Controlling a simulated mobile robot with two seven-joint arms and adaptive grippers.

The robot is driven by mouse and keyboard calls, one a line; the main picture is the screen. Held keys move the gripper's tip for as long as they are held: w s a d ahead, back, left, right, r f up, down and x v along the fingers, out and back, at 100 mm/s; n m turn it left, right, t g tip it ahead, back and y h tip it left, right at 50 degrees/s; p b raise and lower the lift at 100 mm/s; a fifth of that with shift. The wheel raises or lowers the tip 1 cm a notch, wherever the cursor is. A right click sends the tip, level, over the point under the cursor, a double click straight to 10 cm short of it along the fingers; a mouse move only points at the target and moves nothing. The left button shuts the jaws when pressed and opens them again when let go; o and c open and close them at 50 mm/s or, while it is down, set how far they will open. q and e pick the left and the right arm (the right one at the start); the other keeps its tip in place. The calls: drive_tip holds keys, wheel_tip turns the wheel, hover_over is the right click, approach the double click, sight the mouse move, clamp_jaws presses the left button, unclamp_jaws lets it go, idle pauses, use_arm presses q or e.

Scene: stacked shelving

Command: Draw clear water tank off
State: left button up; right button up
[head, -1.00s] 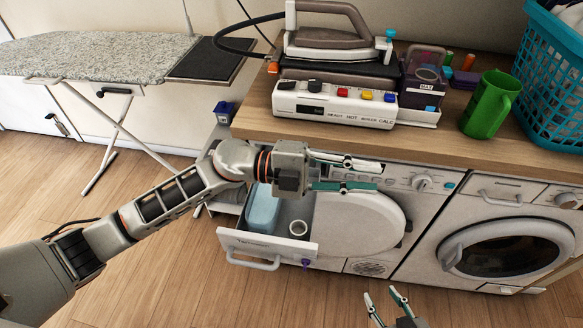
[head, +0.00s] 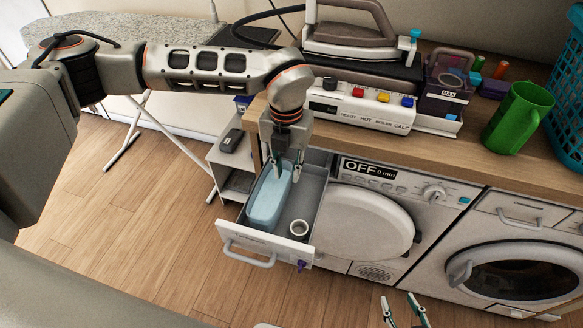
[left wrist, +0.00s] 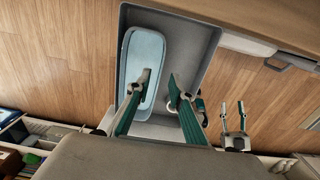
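The clear water tank (head: 446,88) is a see-through, purple-tinted box with a MAX mark. It sits at the right end of the white steam iron station (head: 365,105) on the wooden counter. My left gripper (head: 286,178) points down over the open drawer, left of and below the tank and well apart from it. Its fingers are spread and empty in the left wrist view (left wrist: 157,78). My right gripper (head: 404,300) is low at the bottom edge of the head view, its fingers apart and empty. It also shows in the left wrist view (left wrist: 232,108).
The open drawer (head: 262,243) holds a light blue container (head: 268,198) and a small white ring-shaped thing (head: 298,228). A green mug (head: 515,118) stands right of the tank, with a turquoise basket (head: 570,110) beyond. Two washing machines are under the counter. An ironing board is behind my left arm.

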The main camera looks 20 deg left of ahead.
sight(288, 196)
use_arm(q)
wheel_tip(288, 196, down, 8)
drive_tip(key=shift+s+r, duration=0.1)
drive_tip(key=shift+r, duration=0.1)
idle(0.3)
clamp_jaws()
